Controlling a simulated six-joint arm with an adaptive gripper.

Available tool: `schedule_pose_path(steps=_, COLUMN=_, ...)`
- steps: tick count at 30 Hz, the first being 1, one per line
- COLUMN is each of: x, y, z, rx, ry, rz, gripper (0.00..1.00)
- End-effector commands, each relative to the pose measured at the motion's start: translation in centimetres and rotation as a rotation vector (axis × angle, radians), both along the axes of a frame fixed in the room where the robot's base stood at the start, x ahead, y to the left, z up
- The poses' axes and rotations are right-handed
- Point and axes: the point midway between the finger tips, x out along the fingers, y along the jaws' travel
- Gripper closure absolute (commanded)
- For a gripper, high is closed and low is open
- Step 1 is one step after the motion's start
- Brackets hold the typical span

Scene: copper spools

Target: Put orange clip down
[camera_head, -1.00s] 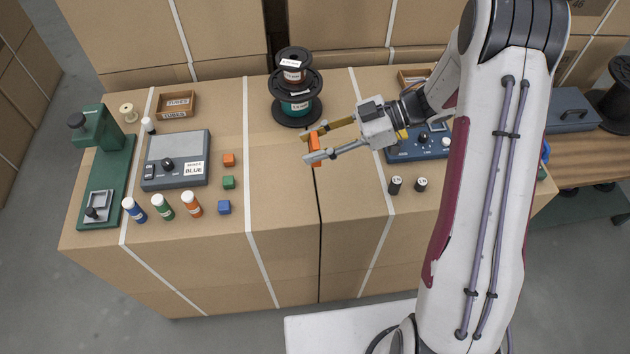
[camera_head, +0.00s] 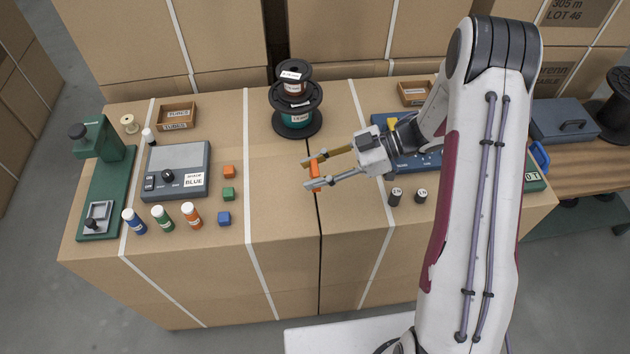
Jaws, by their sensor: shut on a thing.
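The orange clip (camera_head: 315,173) is a small upright orange piece between the fingertips of my gripper (camera_head: 314,174). My gripper is shut on it, over the middle of the cardboard-box table near the dark seam. I cannot tell whether the clip's lower end touches the cardboard surface. Parts of the clip are hidden by the fingers.
Stacked spools (camera_head: 296,110) stand behind my gripper. A blue device (camera_head: 395,130) and small black cylinders (camera_head: 396,195) are to its right. Orange, green and blue cubes (camera_head: 228,194) lie to the left, beside a grey device (camera_head: 178,172). The cardboard top (camera_head: 280,200) around the clip is clear.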

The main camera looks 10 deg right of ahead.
Motion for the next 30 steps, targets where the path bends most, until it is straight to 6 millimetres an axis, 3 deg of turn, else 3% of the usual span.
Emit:
schedule_pose_path(steps=16, x=0.0, y=0.0, z=-0.9, rx=0.0, ry=0.001, rz=0.0, gripper=0.8)
schedule_pose_path(steps=30, x=0.0, y=0.0, z=-4.3, rx=0.0, ry=0.0, rz=0.0, gripper=0.8)
